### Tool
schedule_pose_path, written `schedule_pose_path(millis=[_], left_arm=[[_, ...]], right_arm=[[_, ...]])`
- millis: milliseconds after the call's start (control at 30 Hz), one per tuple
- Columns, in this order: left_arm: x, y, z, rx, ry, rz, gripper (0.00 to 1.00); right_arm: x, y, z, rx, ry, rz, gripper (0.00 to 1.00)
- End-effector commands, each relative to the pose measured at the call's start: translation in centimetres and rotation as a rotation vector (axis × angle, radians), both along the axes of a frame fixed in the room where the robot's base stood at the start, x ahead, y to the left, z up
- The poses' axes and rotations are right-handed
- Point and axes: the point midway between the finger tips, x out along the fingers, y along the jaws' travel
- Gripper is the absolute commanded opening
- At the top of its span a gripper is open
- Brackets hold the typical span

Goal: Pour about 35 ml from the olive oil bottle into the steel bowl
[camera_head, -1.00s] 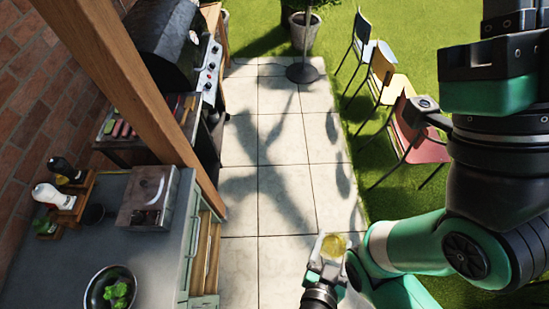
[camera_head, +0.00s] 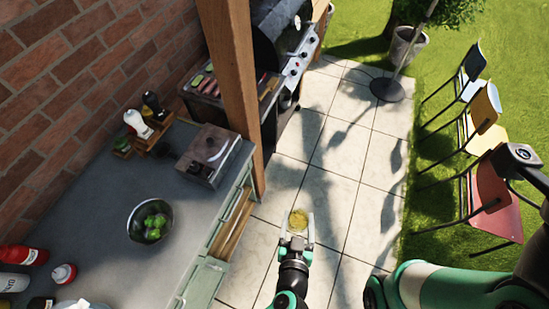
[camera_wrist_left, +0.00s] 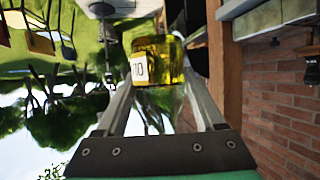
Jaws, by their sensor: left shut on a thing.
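The olive oil bottle (camera_head: 298,222) is yellow and clear, and my left gripper (camera_head: 297,226) is shut on it. Gripper and bottle are over the paved floor, to the right of the counter's edge. In the left wrist view the bottle (camera_wrist_left: 172,62) sits between the two fingers with part of a white label showing; its neck and mouth cannot be made out. The steel bowl (camera_head: 134,216) stands on the grey counter to the left of the gripper, apart from it, with several green items inside. My right gripper is not in view.
A wooden post (camera_head: 232,85) rises beside the counter (camera_head: 90,210). A lidded box (camera_head: 208,155) stands behind the bowl, and a rack (camera_head: 152,137) with bottles farther back. Red and white bottles (camera_head: 20,256) fill the front left. The counter around the bowl is clear.

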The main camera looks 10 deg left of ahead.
Motion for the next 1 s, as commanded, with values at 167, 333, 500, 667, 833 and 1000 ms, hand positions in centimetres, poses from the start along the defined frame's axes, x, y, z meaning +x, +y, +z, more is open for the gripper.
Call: schedule_pose_path(millis=[167,333,500,667,833,1000], left_arm=[[3.0,6.4,-1.4,-0.001,-0.001,0.176,0.00],[4.9,12.7,-2.4,-0.001,0.000,0.331,0.00],[5.9,19.3,-3.3,-0.001,0.002,0.481,0.00],[6.0,25.5,-4.0,0.001,0.007,0.616,0.00],[5.2,32.1,-4.6,0.001,0.011,0.758,0.00],[4.1,37.5,-4.9,0.000,0.012,0.875,0.00]], right_arm=[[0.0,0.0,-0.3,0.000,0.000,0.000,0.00],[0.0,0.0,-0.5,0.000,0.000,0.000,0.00],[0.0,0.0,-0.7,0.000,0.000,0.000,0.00],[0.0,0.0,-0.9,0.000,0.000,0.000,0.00],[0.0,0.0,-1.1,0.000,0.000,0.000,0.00],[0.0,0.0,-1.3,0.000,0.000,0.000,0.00]])
